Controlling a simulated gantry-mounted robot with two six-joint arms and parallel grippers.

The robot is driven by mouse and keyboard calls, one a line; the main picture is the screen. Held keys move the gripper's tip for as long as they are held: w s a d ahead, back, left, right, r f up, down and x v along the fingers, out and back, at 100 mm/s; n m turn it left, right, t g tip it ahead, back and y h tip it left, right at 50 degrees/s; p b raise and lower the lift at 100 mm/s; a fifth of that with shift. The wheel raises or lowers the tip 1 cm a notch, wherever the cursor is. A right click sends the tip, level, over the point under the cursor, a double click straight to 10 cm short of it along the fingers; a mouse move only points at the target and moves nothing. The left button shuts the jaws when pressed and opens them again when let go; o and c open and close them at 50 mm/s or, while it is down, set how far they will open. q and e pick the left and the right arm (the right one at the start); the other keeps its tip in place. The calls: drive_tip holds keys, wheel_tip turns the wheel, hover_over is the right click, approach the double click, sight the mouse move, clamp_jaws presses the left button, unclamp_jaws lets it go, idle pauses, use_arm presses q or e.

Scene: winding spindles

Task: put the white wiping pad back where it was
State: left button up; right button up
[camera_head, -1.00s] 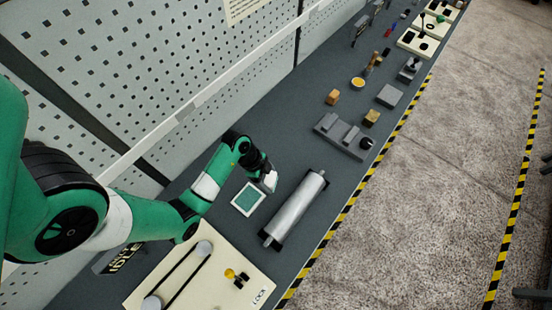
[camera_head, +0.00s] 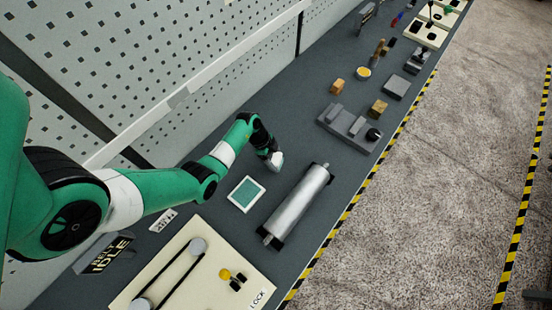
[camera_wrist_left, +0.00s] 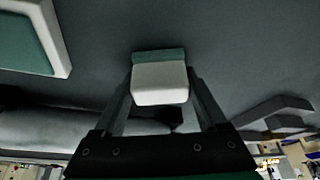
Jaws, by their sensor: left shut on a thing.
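The white wiping pad (camera_wrist_left: 160,84) is a small white block with a green strip along its far edge in the left wrist view. My left gripper (camera_wrist_left: 163,90) is shut on it, one finger on each side. In the head view the pad (camera_head: 275,161) shows at the tip of my left gripper (camera_head: 271,154), beyond the white-rimmed tray with a green inside (camera_head: 261,184). The tray's corner also shows at upper left in the left wrist view (camera_wrist_left: 57,62). The pad appears apart from the tray; its height over the bench is hard to tell. My right gripper is out of view.
A grey metal roller (camera_head: 298,206) lies on dark supports beside the tray, near the bench's front edge. A cream belt panel (camera_head: 215,285) is at the near end. A grey fixture (camera_head: 345,127) and blocks stand farther along.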

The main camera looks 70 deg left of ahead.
use_arm(q)
drive_tip(key=o, duration=1.5)
drive_tip(key=shift+o, duration=0.2)
drive_tip(key=p+v, duration=0.4)
drive_tip(key=v, duration=0.8)
drive_tip(key=shift+p, duration=0.4)
